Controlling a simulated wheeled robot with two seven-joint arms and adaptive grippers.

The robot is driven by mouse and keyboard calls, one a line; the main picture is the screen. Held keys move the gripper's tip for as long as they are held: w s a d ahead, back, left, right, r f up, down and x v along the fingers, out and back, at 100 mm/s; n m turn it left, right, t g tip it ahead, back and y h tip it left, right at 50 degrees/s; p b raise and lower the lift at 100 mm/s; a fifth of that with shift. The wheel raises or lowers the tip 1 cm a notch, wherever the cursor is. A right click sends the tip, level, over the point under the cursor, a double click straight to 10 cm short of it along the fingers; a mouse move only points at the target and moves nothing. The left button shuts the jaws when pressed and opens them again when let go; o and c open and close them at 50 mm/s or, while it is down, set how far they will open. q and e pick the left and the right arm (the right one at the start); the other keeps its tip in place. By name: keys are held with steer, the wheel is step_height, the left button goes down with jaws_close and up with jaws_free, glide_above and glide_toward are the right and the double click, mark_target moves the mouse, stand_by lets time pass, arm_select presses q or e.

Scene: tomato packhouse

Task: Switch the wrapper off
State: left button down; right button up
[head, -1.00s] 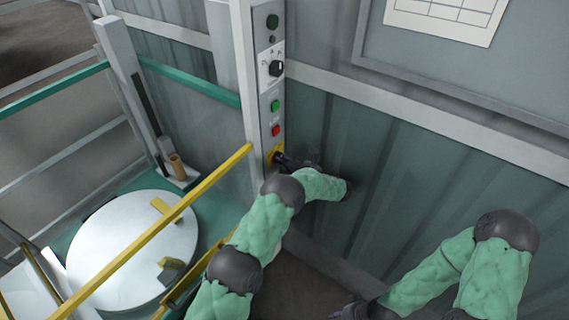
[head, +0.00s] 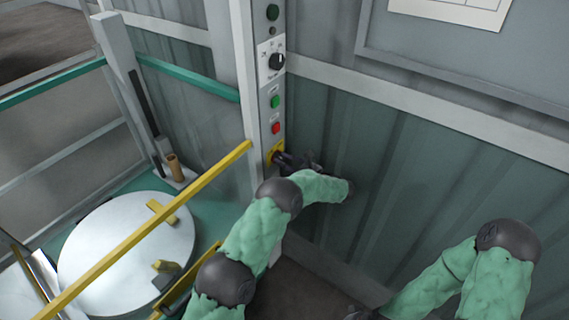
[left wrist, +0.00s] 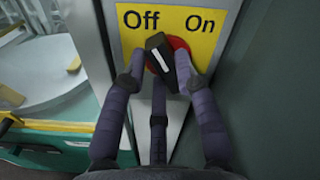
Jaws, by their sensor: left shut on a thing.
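The wrapper's main switch is a black knob (left wrist: 157,45) on a red disc (left wrist: 180,46), set on a yellow plate (left wrist: 131,38) marked Off at left and On at right. The knob leans from upper left to lower right, its upper end towards Off. My left gripper (left wrist: 162,82) is shut on the knob, a finger on each side. In the head view the left gripper (head: 284,160) is at the yellow plate (head: 274,149) low on the grey post and hides the knob. Only a dark part of my right gripper (head: 362,312) shows at the bottom edge.
Above the switch the post carries a red button (head: 276,128), a green button (head: 275,101) and a black selector (head: 277,61). A yellow bar (head: 150,230) crosses in front of the round white turntable (head: 105,255) at left. A ribbed wall stands to the right.

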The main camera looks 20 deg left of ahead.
arm_select(q)
steer(key=c, duration=0.9)
jaws_free()
steer(key=shift+c, duration=0.2)
steer(key=v, duration=1.2)
